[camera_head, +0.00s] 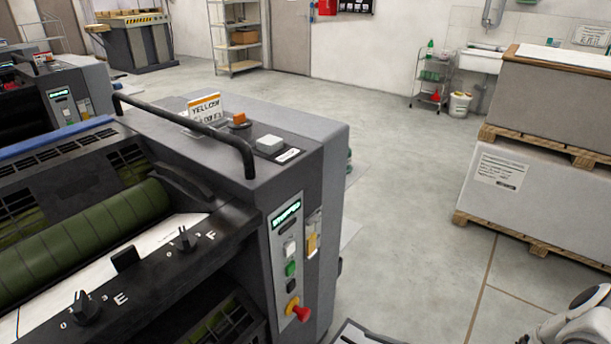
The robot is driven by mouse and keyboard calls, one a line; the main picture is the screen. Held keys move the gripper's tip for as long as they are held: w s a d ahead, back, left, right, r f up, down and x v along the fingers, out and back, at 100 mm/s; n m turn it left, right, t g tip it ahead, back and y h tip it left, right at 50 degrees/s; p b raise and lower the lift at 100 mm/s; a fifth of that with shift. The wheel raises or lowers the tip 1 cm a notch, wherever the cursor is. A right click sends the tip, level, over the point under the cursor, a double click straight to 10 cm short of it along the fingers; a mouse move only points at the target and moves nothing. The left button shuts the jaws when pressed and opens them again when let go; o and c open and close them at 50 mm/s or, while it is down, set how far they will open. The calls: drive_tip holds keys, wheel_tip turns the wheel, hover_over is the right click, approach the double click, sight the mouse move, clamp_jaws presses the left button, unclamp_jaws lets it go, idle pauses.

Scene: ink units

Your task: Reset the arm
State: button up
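A white and grey rounded part of my arm (582,318) shows at the bottom right corner of the head view. It is cut off by the frame edge. My gripper is not in the picture, so its fingers and anything in them cannot be seen.
A grey ink unit (335,150) with a black handrail (190,128), green roller (85,240), knobs, buttons and a red stop knob (299,309) fills the left. Stacked paper pallets (530,200) stand right. Bare floor (415,210) lies between. A trolley (433,80) stands farther back.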

drive_tip(key=s+a+r+n+h+p, duration=0.1)
drive_tip(key=s+r+n+h+p, duration=0.3)
drive_tip(key=r, duration=1.5)
drive_tip(key=s+r+n+g+h+p, duration=0.1)
drive_tip(key=s+r+n+h+p, duration=0.3)
drive_tip(key=r+n, duration=0.8)
drive_tip(key=s+a+r+n+g+h+p, duration=0.1)
drive_tip(key=s+r+n+h+p, duration=0.3)
drive_tip(key=r, duration=2.3)
drive_tip(key=n+h+p, duration=0.3)
drive_tip(key=n+p, duration=0.1)
drive_tip(key=p, duration=0.1)
drive_tip(key=shift+a+r+n, duration=0.15)
drive_tip(key=shift+a+n, duration=0.15)
drive_tip(key=shift+s, duration=0.1)
